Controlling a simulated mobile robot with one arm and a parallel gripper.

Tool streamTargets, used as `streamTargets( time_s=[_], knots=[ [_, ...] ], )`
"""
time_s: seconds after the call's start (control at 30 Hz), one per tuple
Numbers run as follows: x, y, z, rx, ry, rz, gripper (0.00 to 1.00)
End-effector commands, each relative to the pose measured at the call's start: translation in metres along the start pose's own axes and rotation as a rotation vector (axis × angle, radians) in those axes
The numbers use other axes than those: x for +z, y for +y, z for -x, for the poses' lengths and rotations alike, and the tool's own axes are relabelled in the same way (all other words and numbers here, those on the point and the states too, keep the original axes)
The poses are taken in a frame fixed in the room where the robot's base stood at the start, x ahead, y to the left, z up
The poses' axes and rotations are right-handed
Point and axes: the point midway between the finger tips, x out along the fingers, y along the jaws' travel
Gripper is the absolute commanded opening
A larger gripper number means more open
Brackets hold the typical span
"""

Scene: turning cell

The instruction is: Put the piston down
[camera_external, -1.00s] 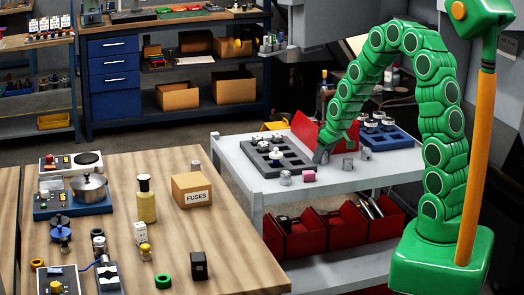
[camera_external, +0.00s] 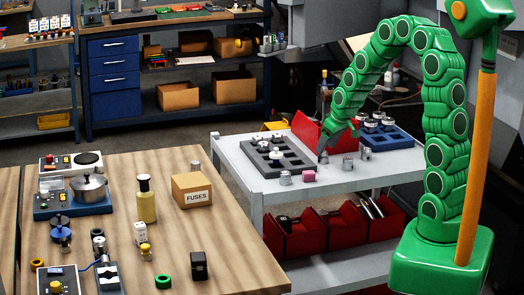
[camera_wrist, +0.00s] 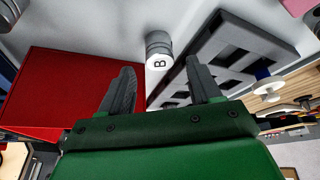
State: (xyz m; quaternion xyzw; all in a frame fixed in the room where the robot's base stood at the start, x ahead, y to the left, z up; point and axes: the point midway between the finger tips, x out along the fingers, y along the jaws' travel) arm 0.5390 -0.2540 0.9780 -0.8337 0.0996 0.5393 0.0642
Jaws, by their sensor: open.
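A short grey metal cylinder with a white face marked B (camera_wrist: 159,50), which looks like the piston, stands on the white cart top in the wrist view. It is beyond my fingertips and apart from them. In the external view a small grey piece (camera_external: 323,158) shows on the cart just below my gripper (camera_external: 323,149); it seems to be the same cylinder. My gripper (camera_wrist: 160,78) is open, with nothing between its two dark fingers.
A grey compartment tray (camera_external: 262,160) lies left of my gripper, with several parts in it. A red bin (camera_external: 306,130) stands behind. A pink piece (camera_external: 309,176), other metal pieces (camera_external: 285,178) and a blue tray (camera_external: 398,143) are nearby. The cart's front right is clear.

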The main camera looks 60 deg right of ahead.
Motion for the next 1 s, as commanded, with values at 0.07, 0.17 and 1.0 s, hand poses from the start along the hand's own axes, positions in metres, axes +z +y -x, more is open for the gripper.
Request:
streamTargets(
  time_s=[0.07, 0.17, 1.0],
  knots=[
    [0.0, 0.0, 0.01, 0.0, 0.001, 0.0, 0.63],
    [0.0, 0.0, 0.022, 0.0, 0.0, 0.0, 0.63],
    [0.019, -0.036, 0.094, -0.028, -0.051, 0.032, 0.63]
  ],
)
